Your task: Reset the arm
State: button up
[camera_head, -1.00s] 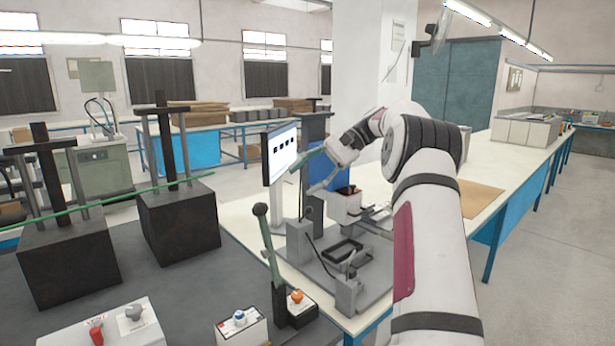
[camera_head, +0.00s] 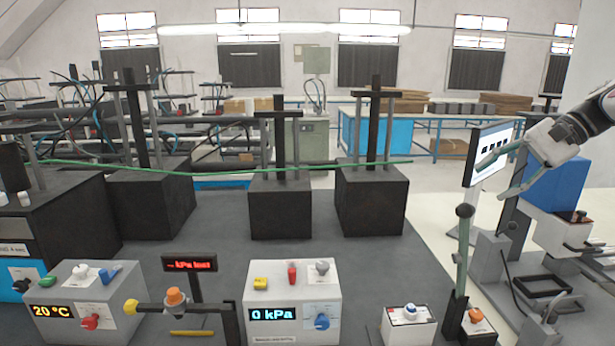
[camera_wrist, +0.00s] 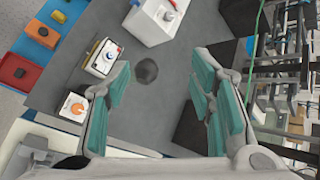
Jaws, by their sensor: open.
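My gripper (camera_head: 506,172) is at the right of the head view, in the air in front of the monitor (camera_head: 490,150). Its two green-padded fingers are spread apart with nothing between them. The wrist view also shows my gripper (camera_wrist: 165,105) open and empty, above the grey bench top (camera_wrist: 150,120). Part of my arm runs out of the head view at the right edge.
Control boxes with readouts, one showing 0 kPa (camera_head: 292,305) and one 20 °C (camera_head: 82,303), stand at the bench front. A lever (camera_head: 462,255) and a small button box (camera_head: 408,328) stand at the right. Black blocks with posts (camera_head: 371,200) stand behind, crossed by a green line.

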jog(key=s+a+r+n+h, duration=0.1)
jog(key=s+a+n+h, duration=0.15)
jog(key=s+a, duration=0.4)
jog(key=s+a+r+n+h, duration=0.1)
jog(key=s+a+h, duration=0.25)
jog(key=a, duration=0.65)
jog(key=s+a+f+n+t+h, duration=0.1)
jog(key=s+a+f+n, duration=0.1)
jog(key=s, duration=0.7)
jog(key=s+a+f+n+t+h, duration=0.2)
jog(key=s+f, duration=0.4)
jog(key=s, duration=0.3)
jog(key=a+n, duration=0.1)
jog(key=n, duration=0.1)
jog(key=shift+s+a+n, duration=0.3)
jog(key=shift+s+n, duration=0.05)
